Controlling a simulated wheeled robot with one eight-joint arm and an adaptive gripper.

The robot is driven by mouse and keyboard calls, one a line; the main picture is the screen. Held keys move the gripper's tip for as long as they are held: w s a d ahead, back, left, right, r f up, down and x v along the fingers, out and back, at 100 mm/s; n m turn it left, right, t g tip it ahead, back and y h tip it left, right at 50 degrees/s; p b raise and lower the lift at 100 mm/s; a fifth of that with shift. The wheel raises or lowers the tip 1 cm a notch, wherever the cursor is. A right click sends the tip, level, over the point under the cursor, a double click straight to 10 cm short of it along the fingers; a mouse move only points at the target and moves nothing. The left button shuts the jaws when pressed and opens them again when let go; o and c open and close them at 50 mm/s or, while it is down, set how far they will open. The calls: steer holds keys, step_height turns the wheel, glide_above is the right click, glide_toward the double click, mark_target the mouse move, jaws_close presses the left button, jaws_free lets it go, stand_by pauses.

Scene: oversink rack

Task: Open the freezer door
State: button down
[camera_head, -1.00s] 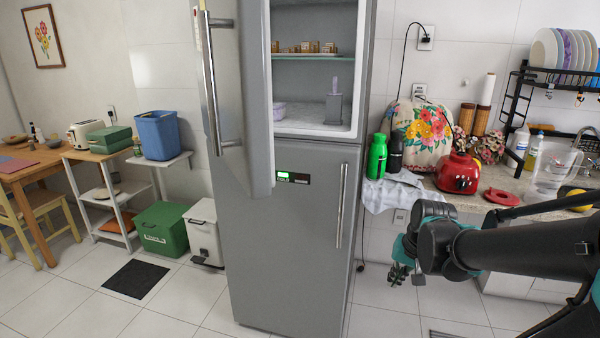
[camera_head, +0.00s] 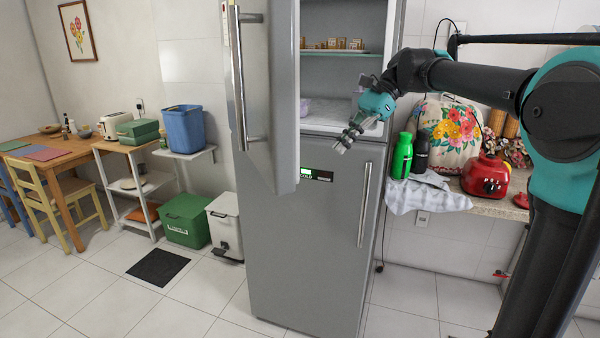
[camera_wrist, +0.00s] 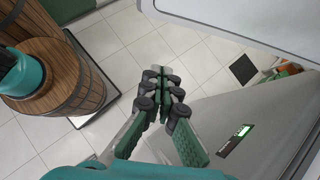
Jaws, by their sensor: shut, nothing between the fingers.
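A tall grey fridge-freezer (camera_head: 310,260) stands in the middle of the head view. Its upper door (camera_head: 265,95) stands open to the left, with a long metal handle (camera_head: 238,85) on its outer face. Its lower door (camera_head: 300,230) is shut, with a vertical handle (camera_head: 364,205) near its right edge. My gripper (camera_head: 346,139) is shut and empty. It points down and left, in front of the lower edge of the open upper compartment, apart from both handles. In the wrist view my gripper's fingers (camera_wrist: 165,95) are together, with the display panel (camera_wrist: 235,140) to their right.
The counter at right holds a green bottle (camera_head: 402,155), a floral bag (camera_head: 452,128) and a red appliance (camera_head: 486,176). At left are a white pedal bin (camera_head: 226,228), a green box (camera_head: 184,220) and a dark mat (camera_head: 158,267). The floor before the fridge is clear.

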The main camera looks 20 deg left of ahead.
mark_target(295, 173)
steer(key=s+a+f, duration=0.6)
steer(key=s+a, duration=0.1)
steer(key=a, duration=0.2)
steer(key=shift+a, duration=0.15)
steer(key=shift+s, duration=0.1)
stand_by(0.4)
steer(key=s+a+m+t+y, duration=0.1)
steer(key=s+a+m, duration=0.1)
steer(key=s+a, duration=0.55)
steer(key=s+a+m+t+y, duration=0.1)
steer(key=s+a+m+t, duration=0.3)
steer(key=a, duration=0.6)
steer(key=s+a+g, duration=0.1)
steer(key=s+a, duration=0.1)
steer(key=a, duration=1.1)
steer(key=s+a+n+g, duration=0.1)
steer(key=a, duration=1.3)
steer(key=shift+s+a, duration=0.2)
steer(key=shift+s, duration=0.2)
